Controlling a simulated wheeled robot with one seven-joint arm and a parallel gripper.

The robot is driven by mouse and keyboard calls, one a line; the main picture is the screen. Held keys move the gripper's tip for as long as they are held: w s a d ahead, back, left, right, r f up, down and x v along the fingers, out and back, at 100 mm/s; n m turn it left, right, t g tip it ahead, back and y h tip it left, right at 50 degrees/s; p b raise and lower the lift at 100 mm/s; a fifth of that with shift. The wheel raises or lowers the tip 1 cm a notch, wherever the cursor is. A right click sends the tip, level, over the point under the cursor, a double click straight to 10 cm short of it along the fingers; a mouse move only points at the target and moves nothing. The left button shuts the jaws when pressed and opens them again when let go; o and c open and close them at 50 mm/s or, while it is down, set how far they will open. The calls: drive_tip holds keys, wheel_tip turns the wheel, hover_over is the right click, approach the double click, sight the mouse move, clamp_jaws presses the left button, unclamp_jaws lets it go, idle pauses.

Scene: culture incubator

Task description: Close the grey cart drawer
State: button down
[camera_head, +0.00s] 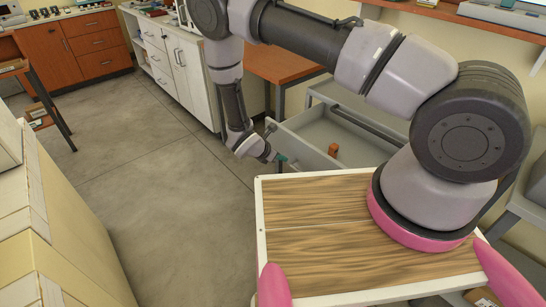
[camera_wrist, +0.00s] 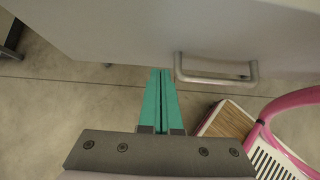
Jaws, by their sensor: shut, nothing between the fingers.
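The grey cart drawer (camera_head: 305,122) is pulled open in the head view, on the far side of my wood-topped base. A small orange-brown cylinder (camera_head: 333,150) stands inside it. My gripper (camera_head: 282,160) is at the outer side of the drawer front, its teal fingers shut and empty. In the wrist view the drawer front (camera_wrist: 120,35) fills the top, with a metal bar handle (camera_wrist: 215,80). The fingertips of my gripper (camera_wrist: 160,72) are at the panel's lower edge in the picture, just left of the handle. Whether they touch the panel cannot be told.
A white cabinet (camera_head: 175,62) and an orange-topped table (camera_head: 285,64) stand beyond the drawer. Cream boxes or cabinets (camera_head: 60,235) line the left edge. The tiled floor (camera_head: 160,170) between them is clear.

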drive_tip(key=shift+w+d+r, duration=0.1)
drive_tip(key=shift+w+d, duration=0.3)
drive_tip(key=shift+d, duration=0.2)
drive_tip(key=shift+w+d, duration=0.4)
drive_tip(key=shift+d, duration=0.15)
hover_over(330, 140)
drive_tip(key=shift+s+a, duration=0.15)
drive_tip(key=shift+w+d, duration=0.2)
drive_tip(key=shift+d, duration=0.05)
